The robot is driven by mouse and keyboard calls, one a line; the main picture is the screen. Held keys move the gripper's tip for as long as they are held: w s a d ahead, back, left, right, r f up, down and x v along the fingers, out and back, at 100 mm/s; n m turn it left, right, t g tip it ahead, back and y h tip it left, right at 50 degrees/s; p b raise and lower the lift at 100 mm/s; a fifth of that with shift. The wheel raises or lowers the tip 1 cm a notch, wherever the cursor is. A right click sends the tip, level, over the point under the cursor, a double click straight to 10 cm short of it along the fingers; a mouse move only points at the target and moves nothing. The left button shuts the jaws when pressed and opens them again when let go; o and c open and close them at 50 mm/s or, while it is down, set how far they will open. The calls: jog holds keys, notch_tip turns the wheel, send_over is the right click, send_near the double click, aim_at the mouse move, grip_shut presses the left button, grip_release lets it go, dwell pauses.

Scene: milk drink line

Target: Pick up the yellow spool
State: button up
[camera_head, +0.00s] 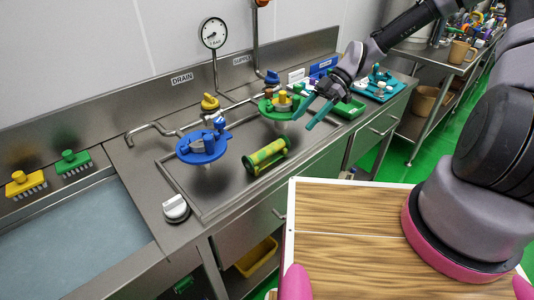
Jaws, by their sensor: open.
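The spool (265,155) lies on its side on the steel counter, near its front edge. It is a cylinder in yellow and green, with a greenish flange at each end. My gripper (307,118) has teal fingers, spread apart and empty. It hangs above the counter, up and to the right of the spool, and does not touch it. It partly covers the items behind it.
A blue round holder (203,148) with grey parts stands left of the spool, and a green one (280,107) stands behind it. A white knob (176,208) sits at the counter's front left. A water-filled sink (80,245) lies further left.

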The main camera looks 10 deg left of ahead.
aim_at(267, 148)
jog(key=s+a+f, duration=0.1)
jog(key=a, duration=0.1)
jog(key=a+f+n+y, duration=0.1)
jog(key=a, duration=0.1)
jog(key=s+a+f+n, duration=0.1)
jog(key=a, duration=0.1)
jog(key=shift+s+g+y, duration=0.3)
jog(key=shift+s, duration=0.05)
jog(key=shift+s+d+x, duration=0.1)
jog(key=shift+d+x, duration=0.05)
jog(key=shift+x, duration=1.25)
jog(key=shift+s+d+x, duration=0.1)
jog(key=shift+x, duration=1.3)
jog(key=shift+f, duration=0.15)
jog(key=shift+c, duration=0.3)
grip_shut()
